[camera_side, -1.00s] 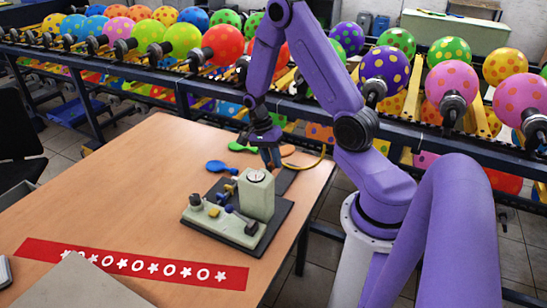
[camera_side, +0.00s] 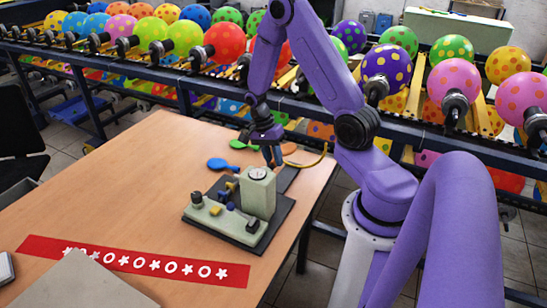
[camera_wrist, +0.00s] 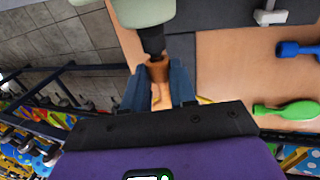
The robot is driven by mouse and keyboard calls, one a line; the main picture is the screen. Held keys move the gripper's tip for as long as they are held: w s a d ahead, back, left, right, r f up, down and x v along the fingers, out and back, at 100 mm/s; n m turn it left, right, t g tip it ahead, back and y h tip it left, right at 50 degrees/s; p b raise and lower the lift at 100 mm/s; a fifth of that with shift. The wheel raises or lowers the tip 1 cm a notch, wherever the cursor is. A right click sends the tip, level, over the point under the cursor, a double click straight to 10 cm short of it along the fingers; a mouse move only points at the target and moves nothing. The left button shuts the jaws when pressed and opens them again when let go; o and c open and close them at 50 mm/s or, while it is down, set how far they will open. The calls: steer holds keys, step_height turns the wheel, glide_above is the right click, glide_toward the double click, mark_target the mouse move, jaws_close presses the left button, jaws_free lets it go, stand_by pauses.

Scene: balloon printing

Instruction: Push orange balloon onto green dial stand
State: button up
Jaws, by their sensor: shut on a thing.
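The green dial stand, a pale green block with a round dial on top (camera_side: 257,174), stands on a dark base plate on the table. In the wrist view its edge (camera_wrist: 145,12) is at the top, with a short dark cylinder (camera_wrist: 152,38) projecting from it. My gripper (camera_side: 273,163) is just behind the block in the side view. In the wrist view its blue fingers (camera_wrist: 156,88) are shut on the orange balloon (camera_wrist: 158,70). The balloon's orange end is right at the dark cylinder's tip; I cannot tell whether it fits around it or only touches.
A blue balloon (camera_side: 220,164) and a green balloon (camera_side: 243,145) lie on the table (camera_side: 130,190) behind the stand. A red strip with white shapes (camera_side: 130,263) lies in front. A rack (camera_side: 300,107) with inflated balloons runs behind the table. The table's left is mostly clear.

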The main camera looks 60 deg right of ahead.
steer(key=shift+a, duration=0.6)
stand_by(0.7)
steer(key=o, duration=0.9)
steer(key=v, duration=0.9)
